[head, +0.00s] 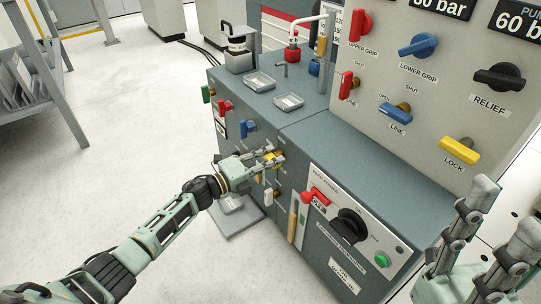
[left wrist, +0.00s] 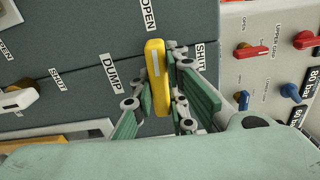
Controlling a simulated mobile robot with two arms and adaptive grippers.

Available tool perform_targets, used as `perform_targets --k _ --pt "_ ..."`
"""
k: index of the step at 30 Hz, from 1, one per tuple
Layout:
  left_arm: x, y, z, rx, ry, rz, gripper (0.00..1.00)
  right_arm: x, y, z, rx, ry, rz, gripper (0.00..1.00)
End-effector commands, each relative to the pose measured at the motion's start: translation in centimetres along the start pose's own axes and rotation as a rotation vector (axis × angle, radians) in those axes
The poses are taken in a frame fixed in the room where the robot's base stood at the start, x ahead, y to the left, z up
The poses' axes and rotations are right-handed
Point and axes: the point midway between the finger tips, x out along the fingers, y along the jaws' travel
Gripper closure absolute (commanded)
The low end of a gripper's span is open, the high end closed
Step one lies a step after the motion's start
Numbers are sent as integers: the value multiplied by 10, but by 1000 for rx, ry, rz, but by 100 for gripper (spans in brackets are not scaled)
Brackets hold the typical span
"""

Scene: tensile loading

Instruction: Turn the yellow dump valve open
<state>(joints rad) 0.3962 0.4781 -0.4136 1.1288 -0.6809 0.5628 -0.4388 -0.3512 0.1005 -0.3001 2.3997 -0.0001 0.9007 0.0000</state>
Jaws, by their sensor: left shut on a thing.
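The yellow dump valve handle (head: 272,155) is on the front face of the grey cabinet, partly hidden by my left gripper (head: 270,158). In the left wrist view the yellow handle (left wrist: 157,75) stands lengthwise between the fingers of my left gripper (left wrist: 162,102), which is shut on it. The handle's far end is near the OPEN label (left wrist: 148,14). The SHUT label (left wrist: 201,56) is to its right and the DUMP label (left wrist: 110,73) to its left. My right gripper (head: 507,212) is at the lower right of the head view, fingers apart and empty.
Other valves crowd the cabinet (head: 345,150): a blue handle (head: 248,127) above left and a white one (head: 269,196) below. A red handle (head: 314,196) and black knob (head: 349,226) are to the right. The yellow lock handle (head: 459,151) is on the upper panel.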

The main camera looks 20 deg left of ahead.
Motion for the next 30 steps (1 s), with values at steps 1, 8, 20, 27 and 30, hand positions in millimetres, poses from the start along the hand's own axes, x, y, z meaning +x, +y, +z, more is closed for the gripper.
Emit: perform_targets --k 1,8,20,27,30 --pt "-1 -1 1 -23 -2 2 100 4 0 -1 0 0 0 60" --pt "-1 0 1 -85 -1 2 100 7 0 -2 0 0 0 60" --pt "-1 1 1 -103 -1 1 100 8 0 -2 0 0 0 60" --pt "0 1 1 -102 -2 1 75 8 0 -2 0 0 0 60" --pt "0 0 0 -101 -1 1 67 8 0 -2 0 0 0 60"
